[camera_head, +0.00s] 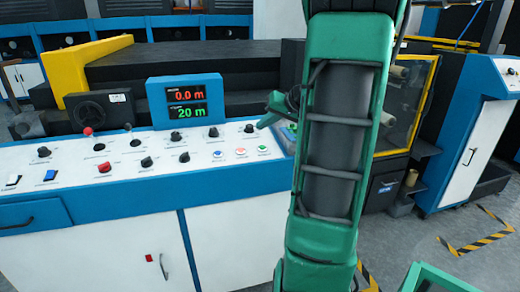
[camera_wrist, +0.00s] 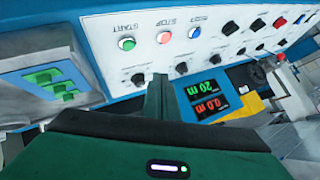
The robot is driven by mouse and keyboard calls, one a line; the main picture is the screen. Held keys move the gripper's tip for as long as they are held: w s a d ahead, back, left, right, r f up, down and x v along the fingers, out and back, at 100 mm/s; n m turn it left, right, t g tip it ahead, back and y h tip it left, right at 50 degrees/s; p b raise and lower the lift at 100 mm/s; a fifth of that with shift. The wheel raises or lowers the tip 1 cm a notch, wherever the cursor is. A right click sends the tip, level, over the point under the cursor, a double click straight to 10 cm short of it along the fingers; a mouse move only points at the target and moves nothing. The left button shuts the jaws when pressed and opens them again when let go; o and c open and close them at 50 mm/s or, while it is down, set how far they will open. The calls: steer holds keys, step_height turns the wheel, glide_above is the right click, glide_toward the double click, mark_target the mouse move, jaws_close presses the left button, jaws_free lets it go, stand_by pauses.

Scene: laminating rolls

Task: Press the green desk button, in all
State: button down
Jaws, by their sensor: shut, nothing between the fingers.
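The green button (camera_head: 263,149) sits in a pale ring at the right end of the sloped control desk (camera_head: 150,160). In the wrist view the green button (camera_wrist: 127,43) is at the upper left, under the label START. My gripper (camera_head: 268,115) is shut and empty, near the desk's right end. In the head view its tip appears above the green button. In the wrist view its closed fingers (camera_wrist: 159,85) appear below the button row, apart from the green button. The exact height above the panel is hard to tell.
Red (camera_wrist: 164,37) and blue (camera_wrist: 194,32) buttons stand beside the green one. Several black knobs are close by. The raised display (camera_head: 186,101) reads 0.0 m in red and 20 m in green. A tray with green pieces (camera_wrist: 50,78) is at the wrist view's left.

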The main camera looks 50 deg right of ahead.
mark_target(262, 148)
steer(key=shift+w+d+r+t, duration=0.1)
steer(key=shift+d+r+t, duration=0.1)
steer(key=shift+d+r, duration=0.3)
steer(key=shift+w+d+r+t, duration=0.1)
steer(key=shift+d+r+t, duration=0.1)
steer(key=shift+d, duration=0.5)
steer(key=shift+f, duration=0.15)
steer(key=shift+w+d+f, duration=0.15)
steer(key=shift+w+f, duration=0.05)
steer(key=shift+f, duration=1.2)
steer(key=shift+w+d+f, duration=0.1)
steer(key=shift+w+f, duration=0.15)
steer(key=shift+f, duration=1.2)
steer(key=shift+w+d+f, duration=0.15)
steer(key=shift+w+f, duration=0.05)
steer(key=shift+f, duration=1.2)
steer(key=shift+f, duration=0.15)
steer(key=shift+f, duration=0.25)
